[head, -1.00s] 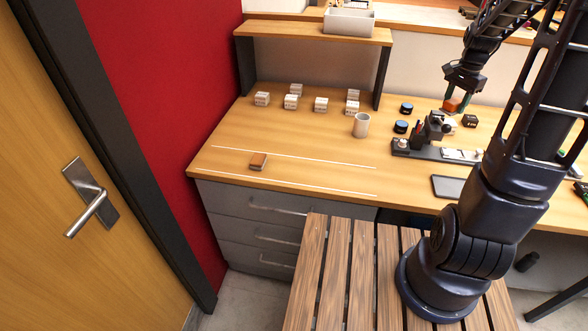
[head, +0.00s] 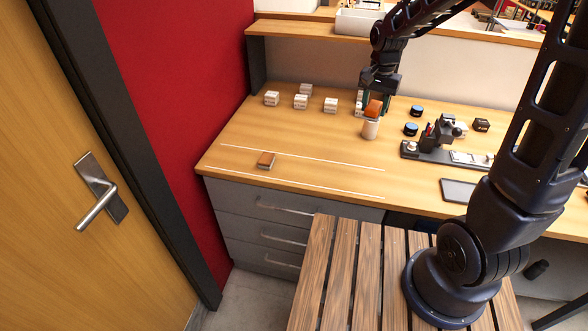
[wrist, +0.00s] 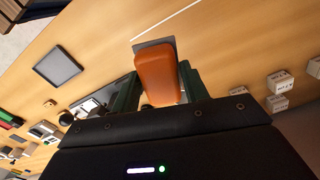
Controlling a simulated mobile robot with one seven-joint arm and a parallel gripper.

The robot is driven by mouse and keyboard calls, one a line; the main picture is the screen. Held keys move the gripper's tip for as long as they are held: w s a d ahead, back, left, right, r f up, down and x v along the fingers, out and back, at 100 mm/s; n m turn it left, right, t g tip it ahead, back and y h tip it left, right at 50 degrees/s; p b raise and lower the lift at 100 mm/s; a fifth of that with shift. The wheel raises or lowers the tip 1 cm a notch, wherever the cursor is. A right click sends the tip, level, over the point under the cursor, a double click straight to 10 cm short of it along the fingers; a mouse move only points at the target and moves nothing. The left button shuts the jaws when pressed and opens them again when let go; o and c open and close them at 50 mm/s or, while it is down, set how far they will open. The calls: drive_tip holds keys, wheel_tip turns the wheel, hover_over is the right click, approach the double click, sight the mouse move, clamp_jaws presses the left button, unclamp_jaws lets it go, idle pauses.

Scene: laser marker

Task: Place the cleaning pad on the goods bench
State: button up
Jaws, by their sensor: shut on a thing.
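My gripper (head: 380,92) is shut on an orange block with a grey face, which looks like the cleaning pad (head: 373,108). In the wrist view the pad (wrist: 157,75) sits between the two dark green fingers, its grey edge pointing away from my palm. In the head view the pad is in front of the upper part of a pale cup (head: 370,129); I cannot tell whether they touch. The wooden bench top (head: 315,168), which I take as the goods bench, is below. A similar brown block (head: 266,160) lies between its two white lines.
Several small white boxes (head: 301,102) stand at the back left under a shelf (head: 310,32). Dark round tins (head: 411,129), a black rail with small devices (head: 433,151) and a dark tablet (head: 458,190) are at right. The strip between the lines is clear right of the brown block.

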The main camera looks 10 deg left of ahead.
sight(333, 175)
drive_tip(key=s+a+n, duration=0.3)
drive_tip(key=s+a, duration=0.6)
wheel_tip(333, 175, down, 20)
drive_tip(key=shift+w+f, duration=0.1)
drive_tip(key=shift+w, duration=0.05)
idle(0.4)
drive_tip(key=o, duration=1)
